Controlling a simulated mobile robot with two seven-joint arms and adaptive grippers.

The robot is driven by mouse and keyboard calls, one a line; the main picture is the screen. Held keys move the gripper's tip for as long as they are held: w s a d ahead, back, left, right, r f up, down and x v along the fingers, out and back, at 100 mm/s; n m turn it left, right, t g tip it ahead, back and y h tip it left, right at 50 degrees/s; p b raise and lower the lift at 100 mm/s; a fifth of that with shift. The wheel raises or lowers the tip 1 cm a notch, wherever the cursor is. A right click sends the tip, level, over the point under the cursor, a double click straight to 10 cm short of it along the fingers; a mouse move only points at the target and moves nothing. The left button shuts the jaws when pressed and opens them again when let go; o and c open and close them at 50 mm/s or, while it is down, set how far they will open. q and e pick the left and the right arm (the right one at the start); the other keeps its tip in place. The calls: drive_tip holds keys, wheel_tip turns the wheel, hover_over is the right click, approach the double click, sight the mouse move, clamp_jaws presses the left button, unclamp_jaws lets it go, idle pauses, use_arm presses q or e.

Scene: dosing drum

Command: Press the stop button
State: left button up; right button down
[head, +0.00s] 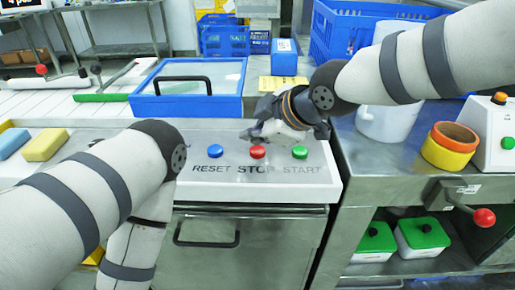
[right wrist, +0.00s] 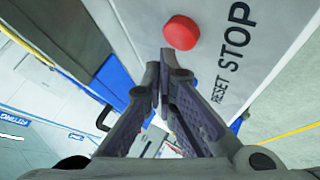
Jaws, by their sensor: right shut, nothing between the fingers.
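The red stop button (head: 257,152) sits on the light panel above the word STOP, between the blue reset button (head: 215,151) and the green start button (head: 299,152). My right gripper (head: 248,137) is shut and empty, just behind and above the red button in the head view. In the right wrist view, the red button (right wrist: 181,33) lies just beyond the shut fingertips (right wrist: 163,58); a gap shows in the picture, but I cannot tell the exact height. My left arm crosses the lower left of the head view; its gripper is out of view.
A blue-framed box with a clear lid (head: 190,108) stands behind the buttons. A yellow sponge (head: 45,145) lies at left. At right are a white container (head: 388,123), yellow and orange rings (head: 449,150) and a red-knobbed lever (head: 484,218).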

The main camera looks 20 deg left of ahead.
sight(256, 151)
drive_tip(key=shift+f, duration=0.45)
drive_tip(key=shift+f, duration=0.5)
idle(0.8)
drive_tip(key=shift+r, duration=0.1)
use_arm(q)
drive_tip(key=shift+w+r, duration=0.25)
use_arm(e)
drive_tip(key=shift+r, duration=0.85)
drive_tip(key=shift+r+p, duration=0.6)
drive_tip(key=shift+r, duration=1.95)
use_arm(q)
drive_tip(key=shift+w+r+t, duration=0.3)
drive_tip(key=shift+w+r, duration=0.2)
use_arm(e)
drive_tip(key=shift+f, duration=0.1)
